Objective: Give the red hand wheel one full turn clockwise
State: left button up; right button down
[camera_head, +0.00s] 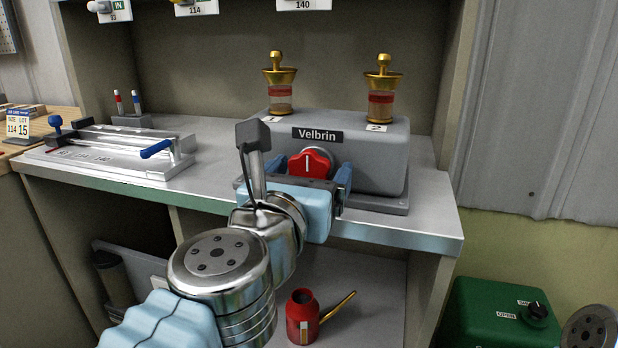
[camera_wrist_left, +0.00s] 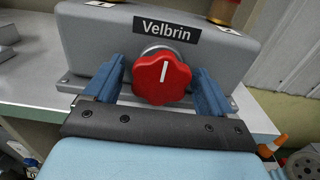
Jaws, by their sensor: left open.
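The red hand wheel (camera_head: 309,164) is on the front of the grey Velbrin machine (camera_head: 383,150), which stands on the bench. Its white mark points straight up. The wheel (camera_wrist_left: 161,78) also shows in the left wrist view, between the two blue fingers. My left gripper (camera_head: 296,176) is open, with one finger on each side of the wheel and a visible gap on both sides. It shows in the left wrist view (camera_wrist_left: 163,92) too. In the head view the gripper hides the lower part of the wheel. My right gripper is not in view.
Two brass-topped cups (camera_head: 280,84) stand on the machine. A metal slide fixture with a blue handle (camera_head: 156,149) lies to the left. Below the bench is a red oil can (camera_head: 302,318). A green box (camera_head: 500,312) stands at the lower right.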

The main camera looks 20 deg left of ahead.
pick_arm(q)
jog(key=c, duration=1)
jog(key=shift+m, duration=0.3)
